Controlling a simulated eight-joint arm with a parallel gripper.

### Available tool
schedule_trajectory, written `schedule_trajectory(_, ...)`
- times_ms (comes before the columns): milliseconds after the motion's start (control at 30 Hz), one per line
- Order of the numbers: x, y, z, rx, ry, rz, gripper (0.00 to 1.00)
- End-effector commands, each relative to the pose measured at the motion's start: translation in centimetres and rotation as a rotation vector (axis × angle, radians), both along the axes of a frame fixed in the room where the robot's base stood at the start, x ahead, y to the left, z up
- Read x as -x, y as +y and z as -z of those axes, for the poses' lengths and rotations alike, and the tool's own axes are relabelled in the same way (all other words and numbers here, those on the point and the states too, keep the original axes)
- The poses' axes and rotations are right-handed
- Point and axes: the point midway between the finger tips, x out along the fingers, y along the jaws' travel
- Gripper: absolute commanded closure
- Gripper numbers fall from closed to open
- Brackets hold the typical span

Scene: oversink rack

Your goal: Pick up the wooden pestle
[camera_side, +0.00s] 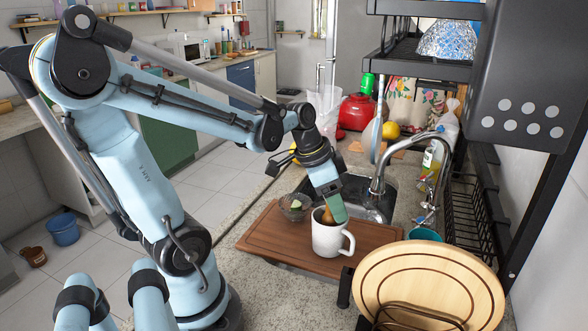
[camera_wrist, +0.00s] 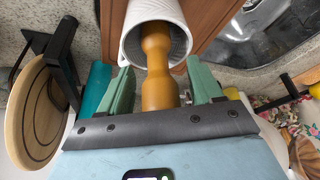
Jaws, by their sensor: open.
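The wooden pestle (camera_wrist: 156,62) stands in a white mug (camera_side: 327,239), its lower end hidden inside. In the side view only a small brown part of the pestle (camera_side: 327,216) shows above the rim. The mug (camera_wrist: 133,38) stands on a brown wooden board (camera_side: 268,238) by the sink. My gripper (camera_wrist: 158,88) is open, with one green finger on each side of the pestle. Gaps show between the fingers and the pestle. In the side view my gripper (camera_side: 335,208) is at the mug's rim, pointing down.
A glass bowl (camera_side: 294,206) sits on the board left of the mug. The sink (camera_side: 368,196) and tap (camera_side: 382,165) are behind it. A round wooden board (camera_side: 428,285) stands at front right, near a teal cup (camera_side: 425,234). A dark rack (camera_side: 420,52) hangs above.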

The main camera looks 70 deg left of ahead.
Motion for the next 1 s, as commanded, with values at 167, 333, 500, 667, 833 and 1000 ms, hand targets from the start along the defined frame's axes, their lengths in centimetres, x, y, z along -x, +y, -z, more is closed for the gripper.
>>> schedule_trajectory(167, -0.18, -0.06, 0.47, 0.000, 0.000, 0.000, 0.35)
schedule_trajectory(333, -0.16, -0.05, 0.47, 0.000, 0.000, -0.001, 0.35)
schedule_trajectory(500, -0.16, -0.05, 0.45, 0.000, 0.000, -0.001, 0.60)
schedule_trajectory(667, -0.16, -0.05, 0.45, 0.000, 0.000, -0.001, 0.84)
schedule_trajectory(833, -0.15, -0.05, 0.44, 0.000, 0.000, -0.001, 0.98)
schedule_trajectory(1000, -0.16, -0.05, 0.40, -0.001, 0.000, -0.001, 0.98)
